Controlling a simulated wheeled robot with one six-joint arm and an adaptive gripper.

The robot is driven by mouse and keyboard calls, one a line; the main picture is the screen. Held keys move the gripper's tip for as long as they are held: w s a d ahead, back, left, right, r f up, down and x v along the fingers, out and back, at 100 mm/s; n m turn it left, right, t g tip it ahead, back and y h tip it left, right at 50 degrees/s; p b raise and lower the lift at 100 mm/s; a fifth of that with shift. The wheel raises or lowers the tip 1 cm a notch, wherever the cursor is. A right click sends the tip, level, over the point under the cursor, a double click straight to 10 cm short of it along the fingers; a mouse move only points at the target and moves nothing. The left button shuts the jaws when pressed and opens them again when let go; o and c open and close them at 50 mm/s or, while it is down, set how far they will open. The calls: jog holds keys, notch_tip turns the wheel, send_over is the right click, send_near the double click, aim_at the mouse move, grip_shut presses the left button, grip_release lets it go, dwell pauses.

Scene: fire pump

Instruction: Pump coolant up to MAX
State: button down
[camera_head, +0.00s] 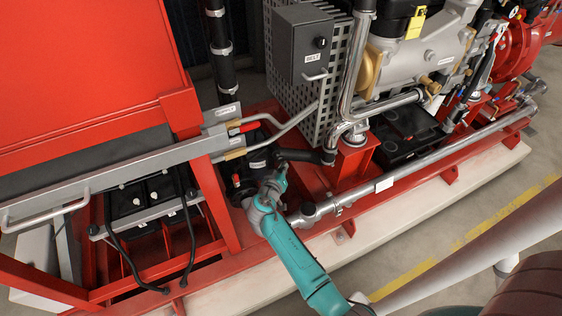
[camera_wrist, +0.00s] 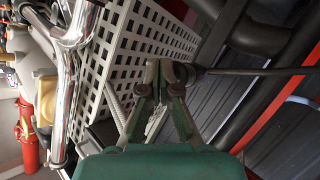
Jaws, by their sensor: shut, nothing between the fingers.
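My gripper (camera_head: 277,178) is at the end of my teal arm, low beside the red frame. In the wrist view my gripper (camera_wrist: 166,70) has its green fingers together at the tips and holds nothing. A thin dark rod (camera_wrist: 262,72) runs to the right from beside the fingertips; I cannot tell whether they touch. A black unit with a small white label (camera_head: 245,168) sits just left of my gripper in the head view and is partly hidden by it. I cannot make out a coolant level or a MAX mark.
A perforated grey guard (camera_head: 325,118) with a dark grey box (camera_head: 303,45) stands behind. A chrome pipe (camera_head: 420,165) runs along the red base to the right. Batteries (camera_head: 140,205) sit in the red frame at left. Grey floor (camera_head: 470,220) is open at the front right.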

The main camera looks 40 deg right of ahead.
jog(key=shift+s+a, duration=0.1)
jog(key=shift+s, duration=0.35)
jog(key=s, duration=0.2)
jog(key=s+a, duration=0.1)
jog(key=s, duration=0.1)
jog(key=shift+s+a, duration=0.2)
jog(key=shift+s, duration=0.2)
jog(key=shift+f, duration=0.1)
dwell(1.8)
